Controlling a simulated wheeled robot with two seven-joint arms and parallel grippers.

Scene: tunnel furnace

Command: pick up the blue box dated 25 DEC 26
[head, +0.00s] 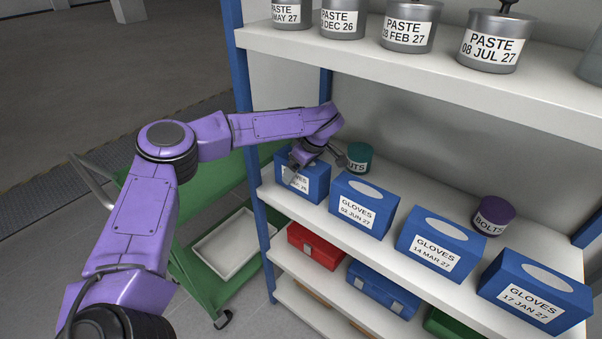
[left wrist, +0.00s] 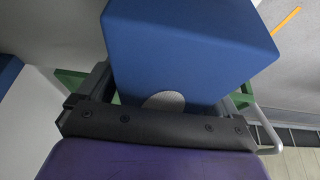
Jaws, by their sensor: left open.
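The blue gloves box (head: 315,189) at the left end of the middle shelf has a white label, partly hidden by my gripper. The label's date is partly covered, and its end appears to read DEC 26. My left gripper (head: 312,163) is open over the top of this box, one finger in front of its label side and the other toward the back. In the left wrist view a blue box (left wrist: 195,50) fills the space between the fingers, one finger on each side. I cannot tell whether they touch it. My right gripper is not in view.
Other blue gloves boxes stand to the right: 02 JUN 27 (head: 362,206), 14 MAR 27 (head: 440,244) and 17 JAN 27 (head: 534,291). A teal tin (head: 358,157) stands close behind the gripper. The upper shelf (head: 420,75) hangs above. A green cart (head: 190,215) is at left.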

